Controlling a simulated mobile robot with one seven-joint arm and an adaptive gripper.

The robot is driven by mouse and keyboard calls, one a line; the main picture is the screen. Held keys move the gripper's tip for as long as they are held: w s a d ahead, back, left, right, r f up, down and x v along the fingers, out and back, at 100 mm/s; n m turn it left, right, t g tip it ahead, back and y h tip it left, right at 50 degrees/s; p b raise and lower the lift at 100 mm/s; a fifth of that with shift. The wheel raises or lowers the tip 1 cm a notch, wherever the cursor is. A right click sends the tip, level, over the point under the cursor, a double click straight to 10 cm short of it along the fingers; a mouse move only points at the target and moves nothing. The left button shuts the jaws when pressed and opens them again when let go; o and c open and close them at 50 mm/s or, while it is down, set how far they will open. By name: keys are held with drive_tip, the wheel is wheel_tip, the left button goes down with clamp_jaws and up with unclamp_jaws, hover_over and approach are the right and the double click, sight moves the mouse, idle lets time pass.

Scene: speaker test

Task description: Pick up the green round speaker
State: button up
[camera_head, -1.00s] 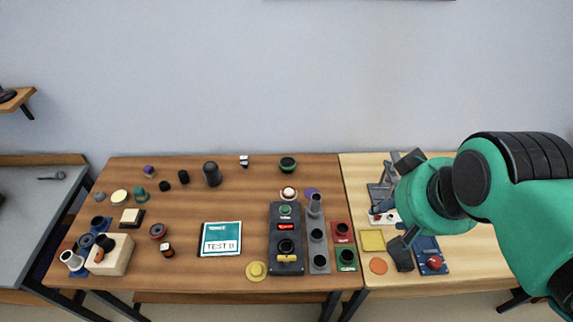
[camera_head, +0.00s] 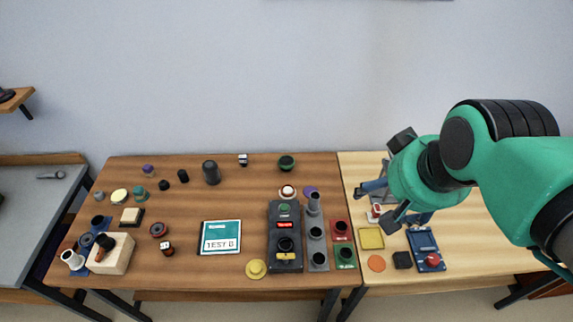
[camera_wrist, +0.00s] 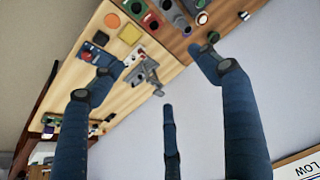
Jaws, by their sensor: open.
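A dark green round thing with a black top, apparently the green round speaker (camera_head: 287,163), stands near the back edge of the brown table, right of its middle. A small dark green round shape by a fingertip in the wrist view (camera_wrist: 213,37) may be the same speaker. My gripper (camera_head: 372,187) is open and empty over the pale table, to the right of the speaker and clearly apart from it. Its blue fingers are spread wide in the wrist view (camera_wrist: 158,72). My green wrist hides part of the gripper in the head view.
A white button (camera_head: 288,192) and a purple disc (camera_head: 311,192) lie in front of the speaker. A black control box (camera_head: 285,255) stands nearer the front. A dark cylinder (camera_head: 211,172) is to its left. The wall is behind. The brown table's middle is mostly clear.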

drive_tip(key=w+a+r+m+g+p, duration=0.1)
drive_tip(key=w+a+r+p, duration=0.1)
drive_tip(key=w, duration=0.6)
drive_tip(key=w+a+r+m+g+p, duration=0.1)
drive_tip(key=w+p, duration=0.1)
drive_tip(key=w, duration=0.6)
drive_tip(key=m+g+p, duration=0.3)
drive_tip(key=m+p, duration=0.1)
drive_tip(key=p, duration=0.8)
hover_over(286, 161)
wheel_tip(286, 161, down, 29)
drive_tip(key=shift+s+f, duration=0.1)
drive_tip(key=shift+f, duration=0.1)
drive_tip(key=shift+f, duration=0.1)
wheel_tip(286, 161, down, 7)
drive_tip(key=shift+r, duration=0.1)
drive_tip(key=shift+f, duration=0.8)
